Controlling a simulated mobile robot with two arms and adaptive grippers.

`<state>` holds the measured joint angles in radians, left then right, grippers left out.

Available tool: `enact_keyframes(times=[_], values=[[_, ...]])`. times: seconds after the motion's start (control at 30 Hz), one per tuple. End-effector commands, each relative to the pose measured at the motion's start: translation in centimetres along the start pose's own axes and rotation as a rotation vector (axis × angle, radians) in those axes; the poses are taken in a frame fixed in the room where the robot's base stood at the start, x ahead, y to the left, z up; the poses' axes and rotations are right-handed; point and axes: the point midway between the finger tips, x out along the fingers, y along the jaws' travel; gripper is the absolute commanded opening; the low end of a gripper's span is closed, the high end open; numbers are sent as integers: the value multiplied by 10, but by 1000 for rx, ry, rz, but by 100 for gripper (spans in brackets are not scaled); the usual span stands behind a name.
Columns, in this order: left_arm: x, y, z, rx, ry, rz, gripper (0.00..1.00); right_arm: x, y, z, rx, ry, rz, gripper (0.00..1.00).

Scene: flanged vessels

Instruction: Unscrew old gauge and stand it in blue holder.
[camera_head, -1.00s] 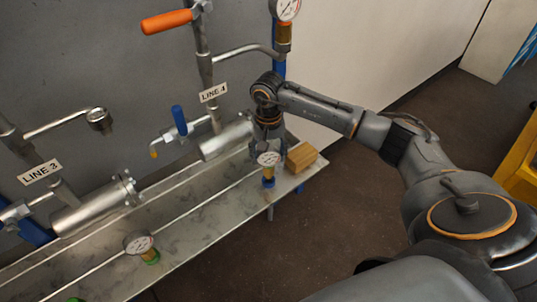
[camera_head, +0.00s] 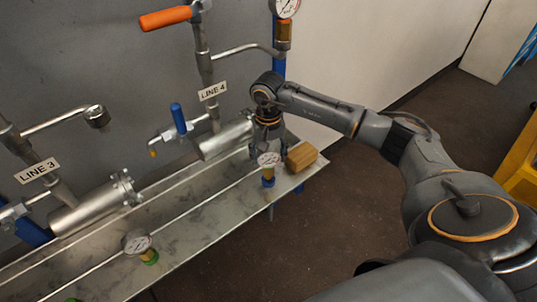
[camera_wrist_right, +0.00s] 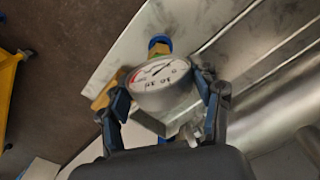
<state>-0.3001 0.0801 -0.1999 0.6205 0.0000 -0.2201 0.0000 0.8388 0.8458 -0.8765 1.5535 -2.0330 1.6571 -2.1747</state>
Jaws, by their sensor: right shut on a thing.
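A round white-faced gauge (camera_head: 268,159) is upright at the right end of the metal bench, directly above the blue holder (camera_head: 268,182). I cannot tell whether the gauge's stem is fully seated in the holder. The Line 3 pipe end (camera_head: 97,118) bears no gauge. My left gripper is out of view.
A wooden block (camera_head: 301,156) lies close to the right of the held gauge. The Line 4 vessel (camera_head: 225,138) is close behind my gripper.

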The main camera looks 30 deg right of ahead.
Motion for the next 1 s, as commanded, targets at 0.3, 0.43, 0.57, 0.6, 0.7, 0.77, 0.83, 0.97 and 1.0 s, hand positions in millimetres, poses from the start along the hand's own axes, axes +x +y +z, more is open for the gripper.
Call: enact_keyframes(times=[0.3,0.43,0.57,0.6,0.7,0.77,0.83,0.97,1.0], values=[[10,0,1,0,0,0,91,11,0,0,1,1,-1,26],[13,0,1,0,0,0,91,15,0,0,1,1,0,26],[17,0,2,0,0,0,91,18,0,0,1,1,0,26],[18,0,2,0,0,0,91,20,0,0,1,1,0,26],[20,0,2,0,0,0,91,23,0,0,1,1,0,26],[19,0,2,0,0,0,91,22,0,-1,1,1,0,70],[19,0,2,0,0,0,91,22,0,0,1,1,0,85],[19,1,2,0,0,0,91,22,0,0,1,1,0,91],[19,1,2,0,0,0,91,22,0,0,1,1,0,91]])
